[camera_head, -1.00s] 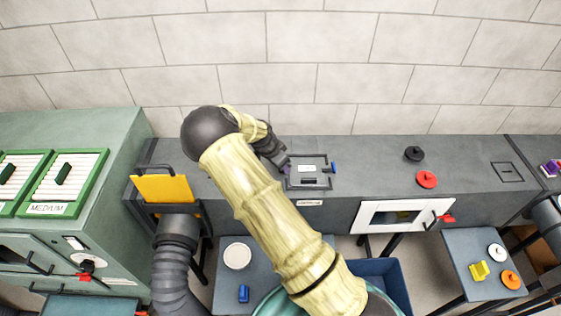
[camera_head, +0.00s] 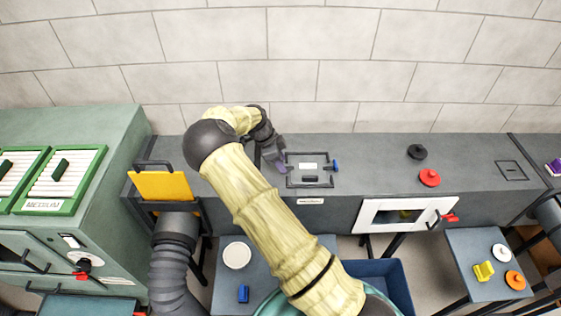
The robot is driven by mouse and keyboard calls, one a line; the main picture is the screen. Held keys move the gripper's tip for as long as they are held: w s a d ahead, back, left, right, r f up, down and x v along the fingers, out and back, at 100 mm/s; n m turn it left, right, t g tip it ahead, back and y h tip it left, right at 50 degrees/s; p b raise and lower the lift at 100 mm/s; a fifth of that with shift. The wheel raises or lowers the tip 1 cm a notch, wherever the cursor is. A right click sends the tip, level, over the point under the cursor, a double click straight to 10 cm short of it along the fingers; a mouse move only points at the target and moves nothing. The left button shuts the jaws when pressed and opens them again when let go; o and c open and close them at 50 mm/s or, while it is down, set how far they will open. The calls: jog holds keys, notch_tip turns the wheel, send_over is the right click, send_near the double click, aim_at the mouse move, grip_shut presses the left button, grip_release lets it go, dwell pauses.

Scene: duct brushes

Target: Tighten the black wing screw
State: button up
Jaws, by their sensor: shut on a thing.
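A flat access hatch (camera_head: 295,182) with a black frame and handle lies on top of the grey duct. A blue wing screw (camera_head: 336,165) sits at its right edge. My gripper (camera_head: 281,166), with purple showing at its fingers, is at the hatch's left edge, pointing down. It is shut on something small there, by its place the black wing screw. The fingers cover the screw, so its wings and angle cannot be seen.
A black knob (camera_head: 417,152) and a red knob (camera_head: 429,177) sit on the duct to the right. A yellow plate (camera_head: 161,186) stands in a slot at left. A white-framed window door (camera_head: 400,215) is on the duct front. The duct top between hatch and knobs is clear.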

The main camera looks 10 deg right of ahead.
dwell(0.3)
jog(key=o, duration=1)
jog(key=b+v, duration=0.4)
jog(key=v, duration=1.3)
jog(key=shift+a+r+b, duration=0.15)
jog(key=shift+b, duration=0.15)
